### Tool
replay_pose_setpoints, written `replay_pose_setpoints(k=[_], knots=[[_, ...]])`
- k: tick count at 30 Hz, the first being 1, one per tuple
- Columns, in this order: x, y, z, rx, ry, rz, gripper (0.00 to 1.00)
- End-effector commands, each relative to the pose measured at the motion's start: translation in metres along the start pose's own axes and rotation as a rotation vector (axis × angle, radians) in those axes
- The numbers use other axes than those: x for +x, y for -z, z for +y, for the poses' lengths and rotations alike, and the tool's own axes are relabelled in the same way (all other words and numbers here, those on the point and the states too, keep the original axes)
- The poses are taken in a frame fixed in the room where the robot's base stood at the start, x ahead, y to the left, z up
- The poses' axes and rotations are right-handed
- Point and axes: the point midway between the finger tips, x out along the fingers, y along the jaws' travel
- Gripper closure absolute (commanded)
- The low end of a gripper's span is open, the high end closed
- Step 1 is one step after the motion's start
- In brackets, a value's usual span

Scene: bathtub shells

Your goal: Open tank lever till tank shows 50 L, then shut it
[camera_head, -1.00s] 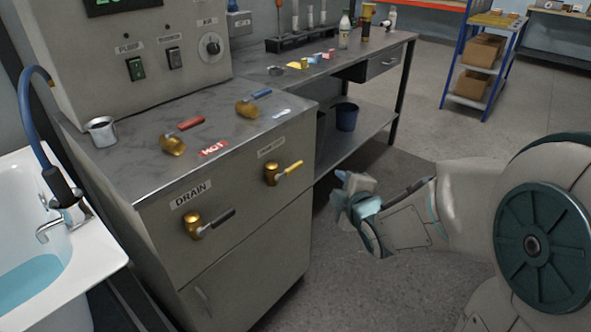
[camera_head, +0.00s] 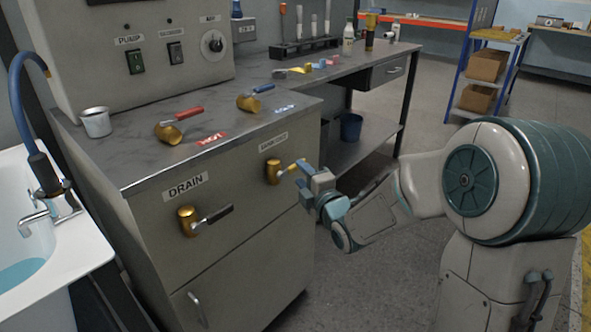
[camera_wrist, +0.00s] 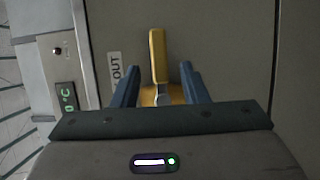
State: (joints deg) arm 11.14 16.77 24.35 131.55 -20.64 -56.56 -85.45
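The tank lever, with a yellow handle and a brass body (camera_head: 273,172), is on the front of the metal cabinet, under a small label (camera_head: 273,142). In the wrist view the yellow handle (camera_wrist: 158,56) lies between my gripper's two blue fingers, and the label beside it (camera_wrist: 115,72) ends in "OUT". My gripper (camera_head: 303,167) is at the handle in the head view. Its fingers (camera_wrist: 157,84) are open, with gaps on both sides of the handle. The handle's tip is partly hidden by my gripper in the head view. No litre reading is legible.
The black-handled DRAIN lever (camera_head: 189,220) is at lower left on the same front. Red-handled (camera_head: 170,132) and blue-handled (camera_head: 249,103) levers lie on the cabinet top with a metal cup (camera_head: 96,122). The bathtub (camera_head: 60,250) is at left.

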Motion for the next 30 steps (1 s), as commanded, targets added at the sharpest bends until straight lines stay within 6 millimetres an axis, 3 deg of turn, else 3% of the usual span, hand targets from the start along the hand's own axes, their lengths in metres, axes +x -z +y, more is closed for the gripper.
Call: replay_pose_setpoints(k=[3, 9, 20, 21, 25, 30], knots=[[0.021, 0.001, -0.001, 0.002, -0.001, 0.002, 0.6], [0.042, 0.001, 0.0, 0.001, -0.001, 0.001, 0.6], [0.047, 0.001, 0.0, 0.001, 0.0, 0.001, 0.6], [0.047, 0.0, 0.0, 0.001, 0.0, 0.001, 0.63], [0.047, 0.0, 0.0, 0.001, 0.0, 0.0, 0.99], [0.047, 0.001, 0.0, 0.002, 0.001, 0.001, 1.0]])
